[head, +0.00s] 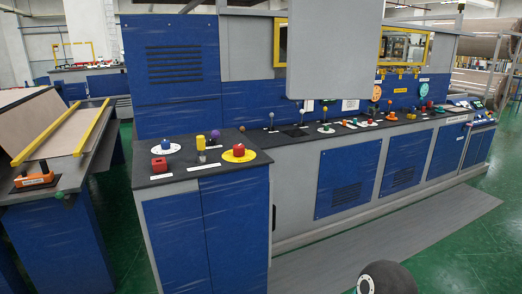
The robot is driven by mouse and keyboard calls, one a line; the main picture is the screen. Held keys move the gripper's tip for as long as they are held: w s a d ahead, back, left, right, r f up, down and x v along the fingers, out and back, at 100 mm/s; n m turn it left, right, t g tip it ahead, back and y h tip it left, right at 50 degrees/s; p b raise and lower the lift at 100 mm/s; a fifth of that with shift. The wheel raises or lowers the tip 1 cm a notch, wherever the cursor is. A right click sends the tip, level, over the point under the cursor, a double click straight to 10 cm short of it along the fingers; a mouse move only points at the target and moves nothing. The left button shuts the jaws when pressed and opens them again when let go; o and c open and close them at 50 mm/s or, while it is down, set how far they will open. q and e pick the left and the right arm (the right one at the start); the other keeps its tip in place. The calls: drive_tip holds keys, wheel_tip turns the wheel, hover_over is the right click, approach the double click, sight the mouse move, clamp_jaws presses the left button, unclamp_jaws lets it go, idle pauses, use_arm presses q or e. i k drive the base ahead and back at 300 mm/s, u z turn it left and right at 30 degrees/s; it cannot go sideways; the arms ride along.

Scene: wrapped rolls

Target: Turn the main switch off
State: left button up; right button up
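A red knob on a round yellow plate (239,154) sits at the right of the near dark console top (185,183). It looks like a main switch, but its label is too small to read and its position cannot be told. On the same top are a blue knob on a white disc (165,148), a red block-shaped control (159,164), a yellow control on a grey stem (201,146) and a purple ball knob (215,134). Neither gripper is in view.
A long blue and grey machine (347,181) runs right, with many controls along its ledge. A large grey panel (335,50) covers part of its back. A table with yellow rails (66,133) stands left.

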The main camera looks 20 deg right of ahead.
sight(238, 149)
drive_tip(key=u, duration=0.15)
drive_tip(key=i, duration=0.9)
